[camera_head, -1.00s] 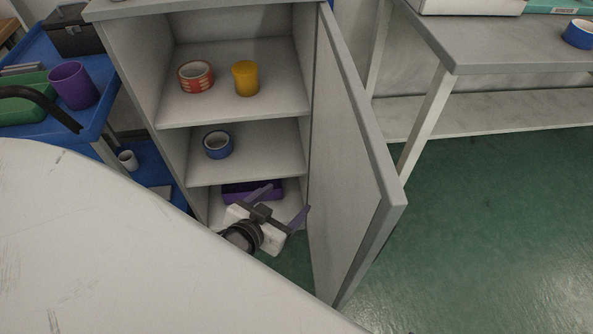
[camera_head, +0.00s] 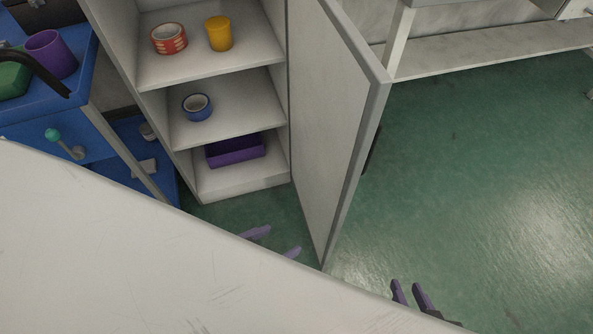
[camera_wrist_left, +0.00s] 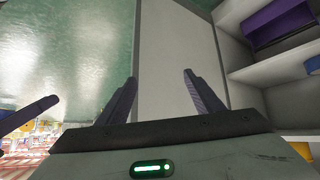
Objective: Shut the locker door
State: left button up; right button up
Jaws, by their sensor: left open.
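The grey locker door (camera_head: 334,110) stands wide open, hinged on the locker's right side and swung out towards me. The locker (camera_head: 187,136) has open shelves. My left gripper (camera_head: 279,239) is open and empty in front of the locker, left of the door's lower end, with its wrist hidden by a white surface. In the left wrist view, the door (camera_wrist_left: 168,50) lies ahead of the left gripper's parted fingers (camera_wrist_left: 158,77). My right gripper (camera_head: 405,283) is low on the right of the door, its fingers apart with nothing between them. No contact with the door shows.
The shelves hold a red tape roll (camera_head: 169,39), a yellow cup (camera_head: 219,34), a blue tape roll (camera_head: 197,107) and a purple box (camera_head: 235,150). A blue cart (camera_head: 85,150) stands left. A bench shelf (camera_head: 490,52) is at back right. Green floor (camera_head: 470,170) right of the door is free.

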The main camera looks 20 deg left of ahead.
aim_at(339, 89)
jog(key=k, duration=0.1)
jog(key=u, duration=3.35)
jog(key=k, duration=1.95)
jog(key=z, duration=1.5)
jog(key=i, duration=1.05)
jog(key=u, duration=0.1)
